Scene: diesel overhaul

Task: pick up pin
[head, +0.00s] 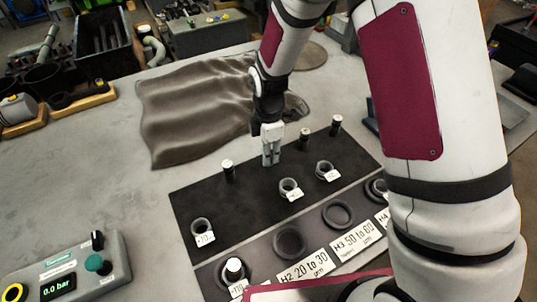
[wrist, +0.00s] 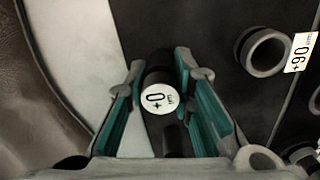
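The pin (wrist: 158,99) has a dark body and a white top marked "+0 µm". In the head view my gripper (head: 271,158) points down over the black mat (head: 257,190), in a row with other pins. The held pin is hidden by the fingers there. I cannot tell if its base still touches the mat. Other dark, white-topped pins stand at the left (head: 228,170) and at the right (head: 304,139) and (head: 335,126).
Rings with tags (head: 289,188) lie on the mat in front of my gripper, one marked "+90" in the wrist view (wrist: 264,52). A brown cloth (head: 190,110) lies behind. A control box (head: 70,275) sits front left. Bare table lies left of the mat.

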